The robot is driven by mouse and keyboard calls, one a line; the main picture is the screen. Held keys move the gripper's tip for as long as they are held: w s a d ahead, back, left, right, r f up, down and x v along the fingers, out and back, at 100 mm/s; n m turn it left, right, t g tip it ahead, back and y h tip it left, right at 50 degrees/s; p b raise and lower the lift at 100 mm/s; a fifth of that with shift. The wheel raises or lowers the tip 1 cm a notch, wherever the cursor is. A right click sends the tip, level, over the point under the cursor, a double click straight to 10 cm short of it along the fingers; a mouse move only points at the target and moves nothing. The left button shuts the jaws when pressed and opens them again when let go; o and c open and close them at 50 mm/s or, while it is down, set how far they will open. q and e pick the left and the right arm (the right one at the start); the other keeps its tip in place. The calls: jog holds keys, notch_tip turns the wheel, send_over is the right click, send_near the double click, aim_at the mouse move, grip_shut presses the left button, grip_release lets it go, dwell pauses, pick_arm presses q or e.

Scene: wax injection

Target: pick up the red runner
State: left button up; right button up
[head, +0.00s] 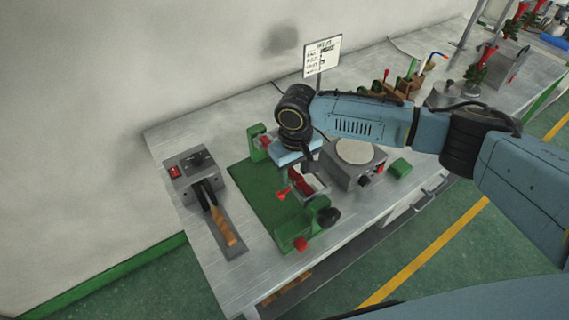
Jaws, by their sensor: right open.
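My right arm comes in from the right, and its gripper (298,176) points down over the green fixture (257,196) on the bench. The gripper is open. A red piece (299,184), which looks like the red runner, shows just below the gripper, low in the fixture. The wrist and gripper body hide part of it, and I cannot tell whether the fingers stand on both sides of it or touch it. My left gripper is not in view.
Left of the fixture, a grey box with a red switch (174,172) stands by a wooden-handled tool (224,228). A sign (321,57) stands behind.

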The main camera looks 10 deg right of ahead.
jog(key=shift+c, duration=1.2)
grip_shut()
jog(key=shift+r, duration=0.1)
